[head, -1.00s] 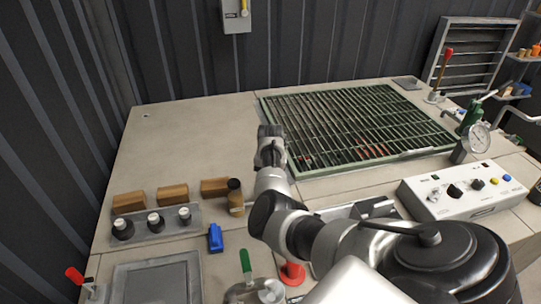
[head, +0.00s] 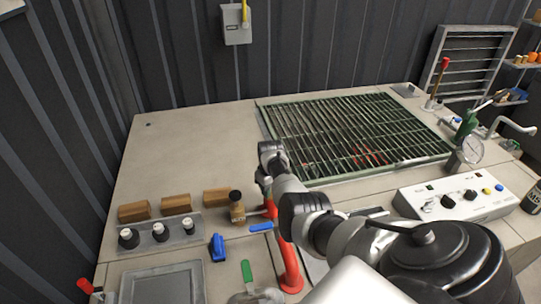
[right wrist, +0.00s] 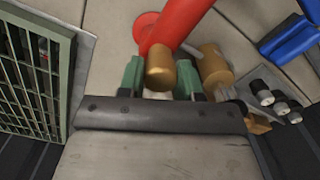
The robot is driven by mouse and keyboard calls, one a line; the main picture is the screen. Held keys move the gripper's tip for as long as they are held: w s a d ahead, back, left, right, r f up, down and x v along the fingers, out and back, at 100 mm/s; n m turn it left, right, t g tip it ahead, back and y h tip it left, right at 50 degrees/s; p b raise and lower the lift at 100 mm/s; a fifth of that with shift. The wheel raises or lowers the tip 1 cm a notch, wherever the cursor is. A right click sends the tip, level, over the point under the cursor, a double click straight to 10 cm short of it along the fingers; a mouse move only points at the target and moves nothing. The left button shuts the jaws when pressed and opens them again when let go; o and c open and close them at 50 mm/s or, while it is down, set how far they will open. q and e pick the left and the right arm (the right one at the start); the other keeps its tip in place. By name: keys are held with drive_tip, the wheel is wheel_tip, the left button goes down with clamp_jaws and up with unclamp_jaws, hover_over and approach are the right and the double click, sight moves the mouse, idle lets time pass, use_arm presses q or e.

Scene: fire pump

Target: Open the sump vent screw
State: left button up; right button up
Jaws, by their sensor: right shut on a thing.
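A red pipe (head: 287,252) rises from the worktop, with a brass end piece (right wrist: 161,75) that shows in the right wrist view and looks like the vent screw. My right gripper (head: 264,178) reaches down at the pipe's top and hides this end in the head view. In the right wrist view its green fingertips (right wrist: 158,80) stand on either side of the brass piece, shut on it. A brass fitting (head: 237,210) sits beside the pipe; it also shows in the right wrist view (right wrist: 214,68). My left gripper is out of view.
A blue handle (head: 261,227) lies near the pipe. A green grating (head: 350,130) fills the back right. Wooden blocks (head: 176,203) and a panel of several knobs (head: 160,233) are at the left. A white control box (head: 465,193) stands at the right. The back left worktop is clear.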

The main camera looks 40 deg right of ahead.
drive_tip(key=shift+r+n, duration=0.1)
drive_tip(key=shift+n, duration=1)
drive_tip(key=o, duration=0.9)
drive_tip(key=shift+r+p, duration=0.25)
drive_tip(key=shift+p, duration=0.1)
wheel_tip(320, 180, up, 10)
drive_tip(key=shift+r, duration=0.15)
